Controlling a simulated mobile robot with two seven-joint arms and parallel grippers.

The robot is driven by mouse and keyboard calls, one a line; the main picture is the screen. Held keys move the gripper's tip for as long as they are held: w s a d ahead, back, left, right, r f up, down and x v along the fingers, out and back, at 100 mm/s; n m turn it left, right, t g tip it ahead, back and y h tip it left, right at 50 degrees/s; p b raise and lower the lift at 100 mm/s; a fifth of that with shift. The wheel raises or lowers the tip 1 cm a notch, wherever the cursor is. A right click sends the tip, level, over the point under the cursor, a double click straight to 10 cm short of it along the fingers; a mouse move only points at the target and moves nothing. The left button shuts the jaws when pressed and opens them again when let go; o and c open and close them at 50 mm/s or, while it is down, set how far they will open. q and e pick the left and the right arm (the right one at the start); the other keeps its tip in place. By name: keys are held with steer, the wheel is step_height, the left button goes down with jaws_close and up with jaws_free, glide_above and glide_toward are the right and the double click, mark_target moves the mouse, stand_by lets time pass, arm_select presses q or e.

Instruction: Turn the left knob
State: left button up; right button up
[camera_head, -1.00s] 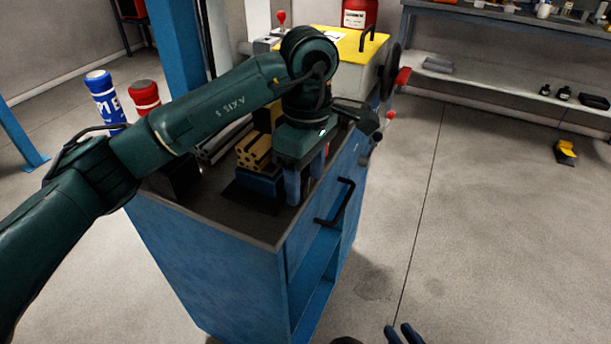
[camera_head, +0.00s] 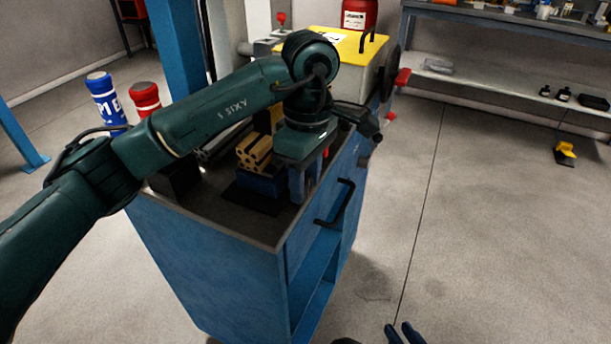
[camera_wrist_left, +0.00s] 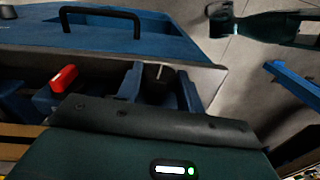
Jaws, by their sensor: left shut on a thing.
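My left gripper (camera_head: 308,182) points down at the near right corner of the blue cabinet's top. In the left wrist view its two blue fingers (camera_wrist_left: 160,88) are on either side of a black knob (camera_wrist_left: 158,74) with a pale mark line, and are shut on it. In the head view the fingers and arm hide this knob. A red part (camera_wrist_left: 63,78) shows to the left of the fingers in the wrist view. My right gripper (camera_head: 403,334) is at the bottom edge of the head view, over the floor, its fingertips apart and empty.
The blue cabinet (camera_head: 220,270) has a black handle (camera_head: 338,203) on its front. The floor at right is mostly clear.

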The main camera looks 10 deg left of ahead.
arm_select(q)
steer(key=shift+w+r+g+p, duration=0.15)
steer(key=shift+r+g+p, duration=0.05)
steer(key=shift+g+p, duration=0.4)
steer(key=shift+d+g+y+p, duration=0.1)
steer(key=shift+g+y+p, duration=0.3)
steer(key=shift+w+g+p, duration=0.15)
steer(key=shift+g+p, duration=0.45)
steer(key=shift+f+g, duration=0.25)
steer(key=shift+g, duration=0.05)
arm_select(e)
steer(key=shift+a+r+n+g, duration=0.25)
steer(key=shift+r+n+g, duration=0.05)
steer(key=shift+r+g, duration=0.15)
arm_select(q)
steer(key=o, duration=1)
steer(key=shift+c, duration=0.2)
arm_select(e)
steer(key=shift+s+f, duration=0.1)
steer(key=shift+f, duration=0.05)
